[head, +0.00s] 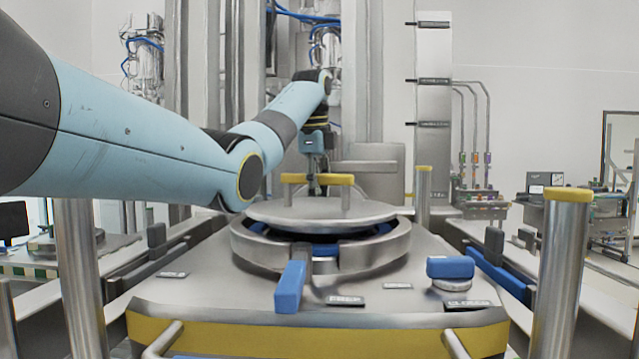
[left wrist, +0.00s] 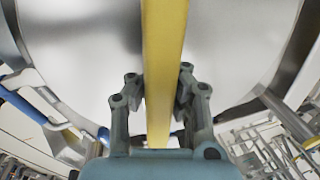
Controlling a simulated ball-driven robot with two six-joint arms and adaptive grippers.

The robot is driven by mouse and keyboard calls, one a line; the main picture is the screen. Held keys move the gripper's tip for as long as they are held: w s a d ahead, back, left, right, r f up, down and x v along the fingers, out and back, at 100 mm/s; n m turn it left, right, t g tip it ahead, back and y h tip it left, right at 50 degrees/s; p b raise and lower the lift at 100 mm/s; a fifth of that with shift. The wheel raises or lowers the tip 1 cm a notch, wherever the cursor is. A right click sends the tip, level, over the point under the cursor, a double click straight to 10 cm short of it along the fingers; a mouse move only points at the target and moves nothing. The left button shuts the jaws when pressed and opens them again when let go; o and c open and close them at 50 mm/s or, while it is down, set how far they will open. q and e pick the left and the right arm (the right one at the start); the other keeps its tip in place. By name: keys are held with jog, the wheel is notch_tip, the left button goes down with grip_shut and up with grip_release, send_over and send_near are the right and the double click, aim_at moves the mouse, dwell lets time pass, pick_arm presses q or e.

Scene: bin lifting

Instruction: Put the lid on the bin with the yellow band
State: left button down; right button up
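The lid (head: 268,212) is a round grey metal disc with a yellow bar handle (head: 339,180). It is over the round opening of the bin, whose yellow band (head: 230,337) runs along the front. A gap shows between the lid and the raised ring (head: 372,256), with dark and blue parts in it. I cannot tell whether the lid touches anything underneath. My left gripper (head: 318,172) comes down onto the handle from above. In the left wrist view its fingers (left wrist: 163,95) are shut on both sides of the yellow handle (left wrist: 164,40). My right gripper is not in view.
A blue-handled latch (head: 291,286) sticks out from the ring's front, and a blue clamp (head: 450,267) sits at its right. Steel posts with yellow caps stand at the right front (head: 562,265) and right back (head: 423,195). A steel post (head: 80,280) stands at the left.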

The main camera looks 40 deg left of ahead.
aim_at(316, 208)
pick_arm(q)
jog(key=shift+a+f, duration=0.1)
jog(key=shift+f, duration=1.35)
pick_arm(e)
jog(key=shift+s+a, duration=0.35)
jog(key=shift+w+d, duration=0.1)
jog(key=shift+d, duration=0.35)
pick_arm(q)
jog(key=shift+f, duration=0.15)
jog(key=c, duration=2.1)
grip_release()
